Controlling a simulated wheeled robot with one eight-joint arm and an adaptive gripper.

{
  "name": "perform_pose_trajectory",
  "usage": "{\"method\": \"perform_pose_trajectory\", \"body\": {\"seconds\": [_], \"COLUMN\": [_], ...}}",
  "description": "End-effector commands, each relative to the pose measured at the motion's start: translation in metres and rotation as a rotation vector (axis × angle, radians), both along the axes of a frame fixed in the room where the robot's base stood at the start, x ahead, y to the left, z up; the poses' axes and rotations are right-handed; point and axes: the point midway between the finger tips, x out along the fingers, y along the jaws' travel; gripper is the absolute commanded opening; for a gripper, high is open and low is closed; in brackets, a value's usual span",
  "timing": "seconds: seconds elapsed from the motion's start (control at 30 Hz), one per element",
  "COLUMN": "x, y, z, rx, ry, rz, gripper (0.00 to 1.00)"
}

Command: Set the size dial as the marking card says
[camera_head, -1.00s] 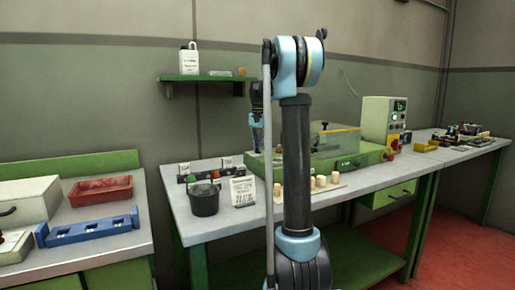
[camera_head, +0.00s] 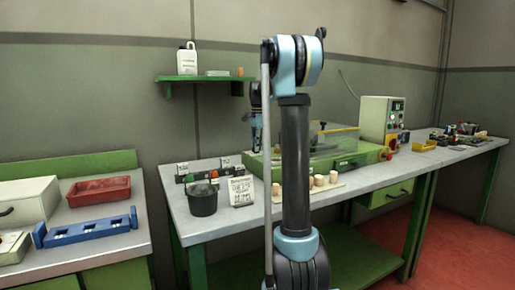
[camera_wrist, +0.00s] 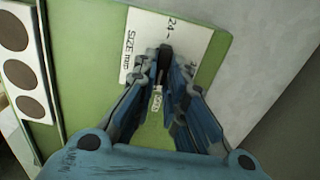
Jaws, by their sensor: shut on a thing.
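The size dial shows in the wrist view as a small black knob (camera_wrist: 166,51) in front of a white scale plate (camera_wrist: 146,28). My gripper (camera_wrist: 164,66) is shut on the knob. In the head view my gripper (camera_head: 257,140) reaches down at the left end of the green machine (camera_head: 345,163). The dial is hidden there. The marking card (camera_head: 242,191) stands upright on the bench; its handwriting is too small to read for certain.
A dark bucket (camera_head: 203,201) stands left of the card, with small labelled holders (camera_head: 183,179) behind it. Several corks stand on a pale board (camera_head: 327,190) by the machine. A green shelf (camera_head: 207,78) hangs above. A control box (camera_head: 382,120) stands at the right.

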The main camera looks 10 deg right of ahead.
Motion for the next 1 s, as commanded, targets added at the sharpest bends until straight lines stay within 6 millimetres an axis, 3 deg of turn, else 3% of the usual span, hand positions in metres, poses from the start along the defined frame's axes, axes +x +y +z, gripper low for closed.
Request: {"method": "perform_pose_trajectory", "body": {"seconds": [0.57, 0.6, 0.67, 1.0], "x": [0.0021, 0.0021, 0.0018, 0.0007], "y": [0.0024, 0.0025, 0.0024, 0.0012], "z": [0.001, 0.001, 0.001, 0.001], "rx": [0.004, 0.004, 0.003, 0.002], "ry": [-0.005, -0.005, -0.004, -0.003], "rz": [-0.032, -0.031, -0.031, -0.032], "gripper": [0.0, 0.16, 0.3, 0.32]}}
